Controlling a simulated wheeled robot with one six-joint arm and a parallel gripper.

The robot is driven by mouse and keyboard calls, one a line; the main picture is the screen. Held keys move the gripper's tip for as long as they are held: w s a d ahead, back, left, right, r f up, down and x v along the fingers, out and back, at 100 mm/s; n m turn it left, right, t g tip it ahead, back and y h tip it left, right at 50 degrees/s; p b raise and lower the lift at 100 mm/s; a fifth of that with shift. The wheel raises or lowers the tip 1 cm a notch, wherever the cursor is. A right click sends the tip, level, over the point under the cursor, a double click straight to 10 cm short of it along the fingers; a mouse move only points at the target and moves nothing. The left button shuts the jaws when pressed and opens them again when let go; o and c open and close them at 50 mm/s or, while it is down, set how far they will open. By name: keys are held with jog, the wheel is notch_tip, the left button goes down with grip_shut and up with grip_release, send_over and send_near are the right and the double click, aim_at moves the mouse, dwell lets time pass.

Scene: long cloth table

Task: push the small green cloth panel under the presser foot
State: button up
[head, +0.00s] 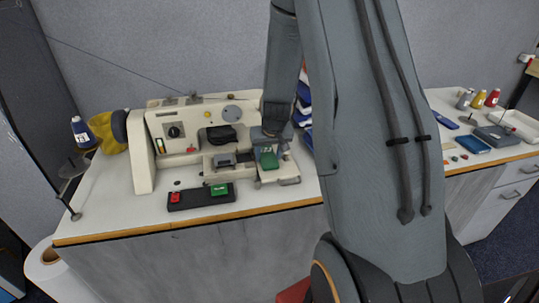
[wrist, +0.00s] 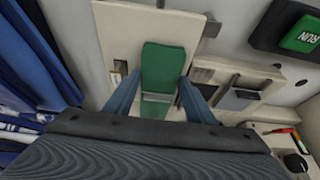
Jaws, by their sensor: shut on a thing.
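The small green cloth panel (head: 269,158) lies on the cream plate (head: 283,180) at the right end of the sewing machine (head: 168,150). In the wrist view the panel (wrist: 164,62) sits between the two blue-grey fingers of my gripper (wrist: 159,84). The gripper is shut on its sides, low over the plate (wrist: 122,30). A paler strip crosses the panel's near part in that view. In the head view my gripper (head: 271,142) comes down from above and hides the panel's far part. I cannot make out the presser foot in either view.
A black control box (head: 200,196) with red and green buttons is at the table's front edge. Blue and white striped cloth (head: 303,98) is behind my arm. A blue thread spool (head: 82,131) stands at the left. Small tools and spools lie at the far right.

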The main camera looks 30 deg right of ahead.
jog(key=o, duration=1.1)
jog(key=shift+b+v, duration=0.3)
jog(key=shift+v, duration=3.6)
